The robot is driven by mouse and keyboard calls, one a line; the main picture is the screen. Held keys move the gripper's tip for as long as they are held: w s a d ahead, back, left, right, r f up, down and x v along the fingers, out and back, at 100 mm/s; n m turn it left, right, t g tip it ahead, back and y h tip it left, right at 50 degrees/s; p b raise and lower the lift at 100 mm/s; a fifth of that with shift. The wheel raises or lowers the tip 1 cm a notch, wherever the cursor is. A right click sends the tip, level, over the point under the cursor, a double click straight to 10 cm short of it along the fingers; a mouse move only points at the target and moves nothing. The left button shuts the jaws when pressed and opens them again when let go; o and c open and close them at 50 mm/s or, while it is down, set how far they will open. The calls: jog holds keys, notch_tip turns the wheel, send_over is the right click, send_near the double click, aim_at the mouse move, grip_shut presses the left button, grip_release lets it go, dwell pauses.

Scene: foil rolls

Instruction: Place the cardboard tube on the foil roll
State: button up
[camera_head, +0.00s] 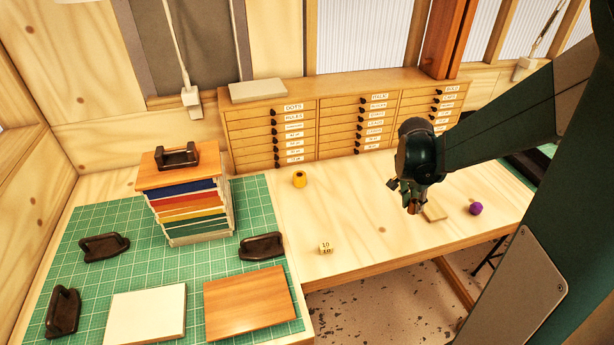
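A short gold roll with a dark opening on top, which looks like the foil roll (299,179), stands upright on the bench in front of the drawer cabinet. My gripper (411,203) points down over the bench, well to the right of the roll and apart from it. It appears shut on a small brown piece that looks like the cardboard tube (414,207). The dark fingers hide much of this piece, and its ends are hard to make out.
A pale block (435,212) lies just beside my gripper, with a purple ball (476,208) further right. A cube marked 10 (326,248) sits near the front edge. The green mat (122,262) holds a stack of coloured boards (190,215). Bench between roll and gripper is clear.

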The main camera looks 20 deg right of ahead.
jog(key=w+a+r, duration=0.2)
jog(key=w+a, duration=0.3)
jog(key=w, duration=0.6)
notch_tip(320, 180, up, 3)
jog(key=n+p, duration=0.2)
send_over(302, 173)
jog(key=a, duration=0.1)
jog(key=shift+s+a+t, duration=0.1)
jog(key=shift+s+t, duration=0.2)
jog(key=shift+t, duration=0.1)
jog(key=shift+f, duration=0.2)
jog(key=shift+f, duration=3)
jog(key=shift+f+p, duration=0.3)
jog(key=shift+f, duration=1.55)
jog(key=shift+f, duration=0.2)
